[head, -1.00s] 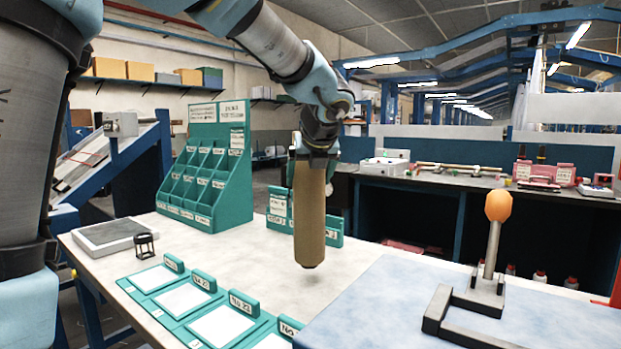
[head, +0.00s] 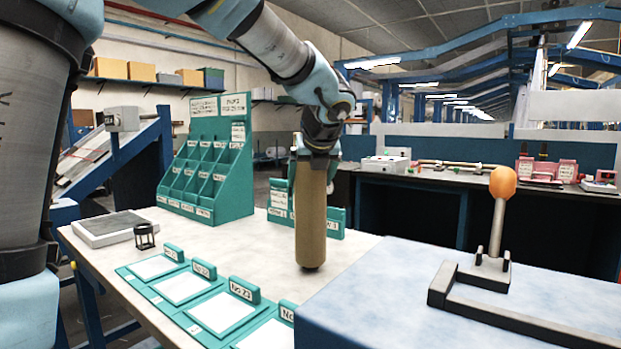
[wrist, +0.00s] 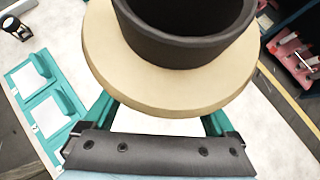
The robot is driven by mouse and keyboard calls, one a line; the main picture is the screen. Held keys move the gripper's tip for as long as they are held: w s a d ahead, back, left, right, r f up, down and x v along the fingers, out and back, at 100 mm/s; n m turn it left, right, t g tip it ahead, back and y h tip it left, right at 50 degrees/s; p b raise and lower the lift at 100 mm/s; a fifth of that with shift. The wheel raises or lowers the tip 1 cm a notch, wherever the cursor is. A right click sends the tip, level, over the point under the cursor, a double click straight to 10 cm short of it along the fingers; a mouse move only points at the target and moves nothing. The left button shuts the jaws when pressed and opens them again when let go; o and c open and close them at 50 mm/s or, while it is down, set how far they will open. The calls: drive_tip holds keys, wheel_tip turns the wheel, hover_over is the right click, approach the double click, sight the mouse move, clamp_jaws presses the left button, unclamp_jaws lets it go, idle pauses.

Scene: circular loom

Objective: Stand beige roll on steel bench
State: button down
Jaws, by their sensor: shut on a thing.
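The beige roll (head: 311,215) hangs upright below my gripper (head: 316,150) in the head view. My gripper is shut on its top end; the fingertips are hard to make out. The roll's lower end is over the pale-topped bench (head: 255,245), close to the surface; I cannot tell whether it touches. In the wrist view, the roll's beige round end (wrist: 105,65) fills the upper middle, with a dark ring-shaped part (wrist: 185,45) on it. The bench top shows beyond it.
A teal compartment rack (head: 215,165) stands at the back left, and a smaller teal holder (head: 280,205) is behind the roll. Teal label trays (head: 185,287) line the front. A blue-grey box (head: 390,275) with an orange-knobbed lever (head: 502,185) is at the right. A small black lantern-like object (head: 144,236) stands left.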

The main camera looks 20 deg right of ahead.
drive_tip(key=shift+f, duration=0.15)
unclamp_jaws()
drive_tip(key=v, duration=1.1)
